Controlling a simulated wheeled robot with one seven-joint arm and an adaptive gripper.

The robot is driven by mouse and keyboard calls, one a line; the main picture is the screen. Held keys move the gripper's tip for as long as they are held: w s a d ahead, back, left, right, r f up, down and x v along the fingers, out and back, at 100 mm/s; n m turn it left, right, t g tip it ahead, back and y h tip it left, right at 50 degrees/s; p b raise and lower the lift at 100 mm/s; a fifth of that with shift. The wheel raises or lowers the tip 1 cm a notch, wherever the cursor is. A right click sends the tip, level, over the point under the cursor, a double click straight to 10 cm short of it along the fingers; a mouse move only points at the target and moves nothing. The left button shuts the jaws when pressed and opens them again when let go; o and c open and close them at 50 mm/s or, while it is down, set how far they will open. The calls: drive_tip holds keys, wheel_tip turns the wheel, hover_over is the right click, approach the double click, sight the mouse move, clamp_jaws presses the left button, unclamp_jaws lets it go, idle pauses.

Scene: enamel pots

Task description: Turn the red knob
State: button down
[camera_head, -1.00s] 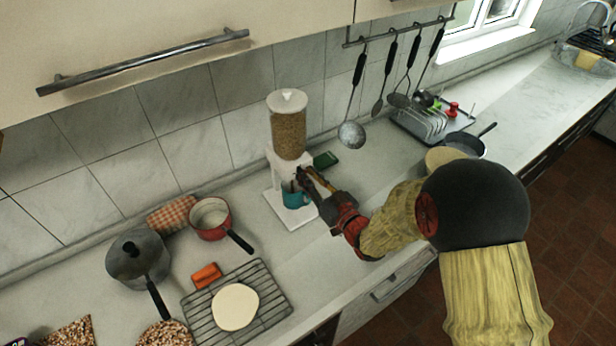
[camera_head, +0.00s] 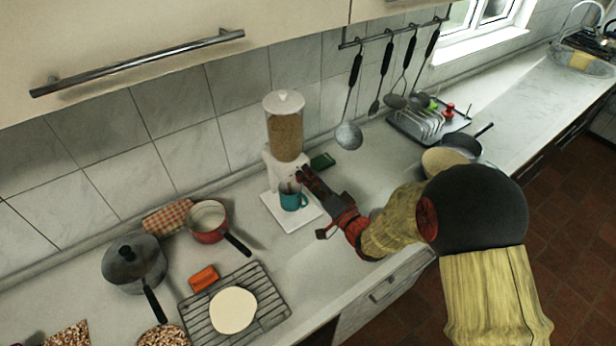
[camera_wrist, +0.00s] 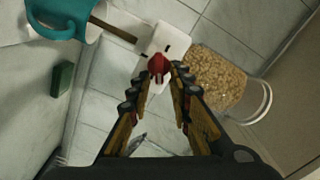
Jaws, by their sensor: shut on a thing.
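The red knob (camera_wrist: 156,66) sits on the white front of the dispenser, in the middle of the wrist view. My gripper (camera_wrist: 161,70) is shut on it, with a fingertip on each side. In the head view my gripper (camera_head: 304,177) reaches the dispenser's front from the right and hides the knob. The dispenser's clear hopper (camera_head: 286,135) is full of grain and has a white lid. A teal mug (camera_head: 292,196) stands on its base under the outlet. The hopper (camera_wrist: 222,80) and the teal mug (camera_wrist: 52,20) also show in the wrist view.
A green block (camera_head: 322,161) lies behind the dispenser to its right. A red saucepan (camera_head: 208,222) and a grey pot (camera_head: 134,262) stand at the left. A hanging ladle (camera_head: 348,136) is behind my arm. Some counter between pan and dispenser is clear.

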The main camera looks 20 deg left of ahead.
drive_tip(key=m, duration=0.2)
drive_tip(key=f+m+p, duration=0.1)
drive_tip(key=m, duration=0.2)
drive_tip(key=shift+w+d+m, duration=0.1)
drive_tip(key=shift+m, duration=0.2)
idle(0.4)
drive_tip(key=c, duration=1.9)
unclamp_jaws()
drive_tip(key=v, duration=1.2)
drive_tip(key=shift+f, duration=0.1)
